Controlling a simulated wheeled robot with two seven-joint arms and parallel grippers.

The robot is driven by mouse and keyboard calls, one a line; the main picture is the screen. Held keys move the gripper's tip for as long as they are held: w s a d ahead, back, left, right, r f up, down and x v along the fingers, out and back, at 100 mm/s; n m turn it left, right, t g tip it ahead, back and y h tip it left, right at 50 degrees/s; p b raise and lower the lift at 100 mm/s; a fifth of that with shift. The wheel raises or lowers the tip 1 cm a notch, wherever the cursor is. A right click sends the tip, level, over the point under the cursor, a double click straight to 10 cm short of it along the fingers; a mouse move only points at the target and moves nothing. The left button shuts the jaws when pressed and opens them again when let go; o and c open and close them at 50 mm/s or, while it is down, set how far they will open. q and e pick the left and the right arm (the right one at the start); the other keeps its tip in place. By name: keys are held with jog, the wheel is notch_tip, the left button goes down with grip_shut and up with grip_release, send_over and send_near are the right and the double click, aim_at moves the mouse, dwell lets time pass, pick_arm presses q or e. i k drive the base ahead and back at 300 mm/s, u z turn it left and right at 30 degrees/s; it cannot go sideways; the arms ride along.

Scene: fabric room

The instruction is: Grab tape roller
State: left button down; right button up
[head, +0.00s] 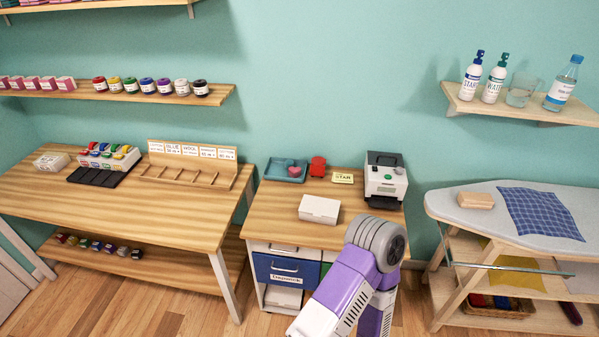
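No object can be identified for certain as the tape roller. A small red object (317,166) stands at the back of the middle wooden cabinet, and its details are too small to tell. Just left of it, a blue-grey tray (274,175) holds a pinkish-red item (294,171). A purple and white link of one of my arms rises from the bottom edge, in front of the cabinet's right side. Neither gripper shows, so their state is hidden.
The cabinet top (262,215) also holds a white box (319,209), a small sign (342,178) and a label printer (385,180). A long table (130,215) stands left, and an ironing board (470,215) stands right. The cabinet's front left is clear.

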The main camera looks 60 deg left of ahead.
aim_at(317, 166)
jog(key=u, duration=1.75)
